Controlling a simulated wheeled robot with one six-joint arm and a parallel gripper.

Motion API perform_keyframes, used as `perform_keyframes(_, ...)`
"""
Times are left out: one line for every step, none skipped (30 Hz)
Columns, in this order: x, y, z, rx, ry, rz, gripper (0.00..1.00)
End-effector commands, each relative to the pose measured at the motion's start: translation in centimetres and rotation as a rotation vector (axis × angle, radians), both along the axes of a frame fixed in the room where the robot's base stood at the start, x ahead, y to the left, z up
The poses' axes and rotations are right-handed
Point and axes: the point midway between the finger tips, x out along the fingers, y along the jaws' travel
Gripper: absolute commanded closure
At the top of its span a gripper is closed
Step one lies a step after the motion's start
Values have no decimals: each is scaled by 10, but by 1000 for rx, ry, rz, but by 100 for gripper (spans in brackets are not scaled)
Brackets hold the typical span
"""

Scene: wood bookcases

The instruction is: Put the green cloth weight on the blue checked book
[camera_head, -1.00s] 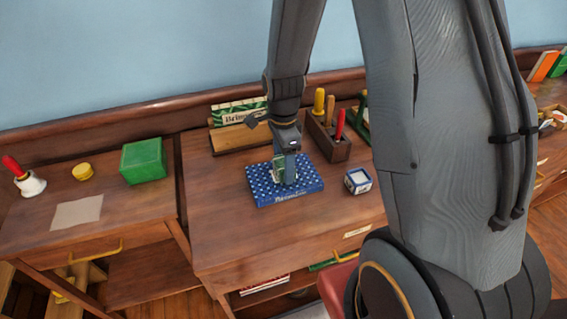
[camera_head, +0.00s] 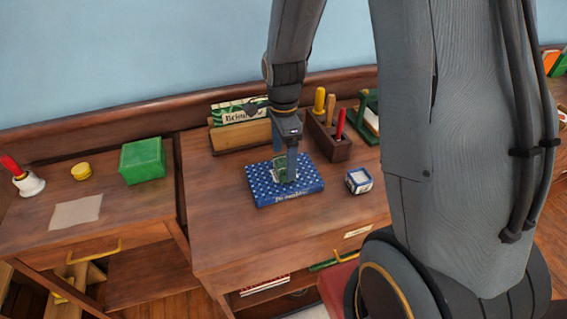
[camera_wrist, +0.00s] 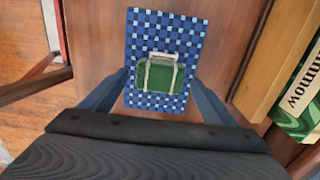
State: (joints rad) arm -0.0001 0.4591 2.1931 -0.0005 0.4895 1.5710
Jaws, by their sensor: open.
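The blue checked book (camera_head: 308,185) lies flat on the wooden bookcase top, and it also shows in the wrist view (camera_wrist: 143,22). The green cloth weight (camera_head: 279,168) with a pale handle rests on the book; in the wrist view the weight (camera_wrist: 152,82) sits near the middle of the cover. My gripper (camera_head: 287,165) is above the book in the head view, partly hiding the weight. In the wrist view its fingers stand apart on either side of the book and weight, touching neither as far as I can tell.
A blue-and-white block (camera_head: 359,181) stands right of the book. Behind are a wooden rack (camera_head: 240,138) with a green book and a tool box (camera_head: 328,148) with coloured handles. The front top is clear.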

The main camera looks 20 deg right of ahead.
Motion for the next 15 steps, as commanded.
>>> perform_keyframes(2,0,9,0,-6,0,19)
perform_keyframes(2,0,15,0,-6,0,19)
perform_keyframes(2,0,21,0,-6,0,19)
perform_keyframes(2,0,27,0,-6,0,19)
perform_keyframes(2,0,33,0,-7,0,19)
perform_keyframes(2,0,40,0,-6,0,19)
perform_keyframes(2,0,45,0,-6,0,19)
perform_keyframes(2,0,50,0,-5,0,19)
perform_keyframes(2,0,57,0,-6,0,19)
perform_keyframes(2,0,61,0,-5,0,19)
perform_keyframes(2,0,66,0,-6,0,19)
perform_keyframes(1,0,71,0,-4,0,19)
perform_keyframes(2,0,74,0,-5,0,19)
perform_keyframes(2,0,78,0,-4,0,19)
perform_keyframes(1,0,82,0,-3,0,19)
